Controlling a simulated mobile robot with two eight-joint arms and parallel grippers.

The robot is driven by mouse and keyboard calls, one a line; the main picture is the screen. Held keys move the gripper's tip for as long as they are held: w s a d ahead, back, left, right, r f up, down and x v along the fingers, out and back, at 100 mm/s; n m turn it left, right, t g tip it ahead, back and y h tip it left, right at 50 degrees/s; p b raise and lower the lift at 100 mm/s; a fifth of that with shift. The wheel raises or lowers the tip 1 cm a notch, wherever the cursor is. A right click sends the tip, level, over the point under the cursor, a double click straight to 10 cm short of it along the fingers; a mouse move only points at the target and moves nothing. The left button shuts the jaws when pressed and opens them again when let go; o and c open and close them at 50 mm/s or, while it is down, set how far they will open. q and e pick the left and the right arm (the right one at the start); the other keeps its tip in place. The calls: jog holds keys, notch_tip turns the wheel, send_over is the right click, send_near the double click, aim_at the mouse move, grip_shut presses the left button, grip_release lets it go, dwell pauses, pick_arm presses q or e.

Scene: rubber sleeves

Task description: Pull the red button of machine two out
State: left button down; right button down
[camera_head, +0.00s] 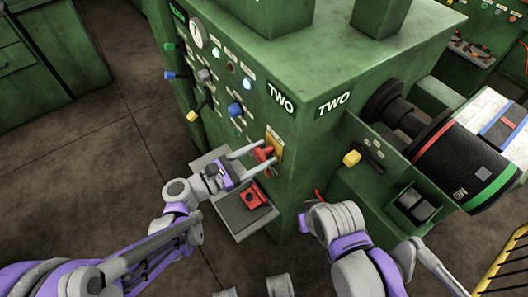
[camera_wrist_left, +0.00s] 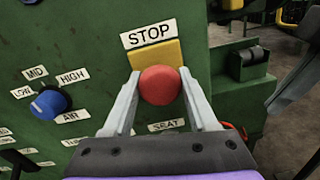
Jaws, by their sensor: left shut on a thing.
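The green machine marked TWO (camera_head: 315,65) stands in the middle of the head view. Its red button (camera_head: 262,154) sits on a yellow plate (camera_head: 274,146) on the front panel. In the left wrist view the red button (camera_wrist_left: 160,85) is round, under a STOP label (camera_wrist_left: 148,33). My left gripper (camera_head: 256,150) is shut on the red button, one finger on each side; the fingers also show in the left wrist view (camera_wrist_left: 160,100). My right arm is low in the head view beside the machine, and its fingertips cannot be made out.
A grey shelf (camera_head: 226,208) with a red block (camera_head: 253,196) juts out below the button. A blue knob (camera_head: 235,109) and yellow-tipped lever (camera_head: 196,112) are on the panel. A large dark cylinder (camera_head: 460,155) sticks out at right. Floor at left is clear.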

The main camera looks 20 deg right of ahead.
pick_arm(q)
jog(key=shift+s+a, duration=0.15)
jog(key=shift+a, duration=0.15)
jog(key=shift+c, duration=0.9)
grip_release()
jog(key=v, duration=1.1)
jog(key=shift+d, duration=0.1)
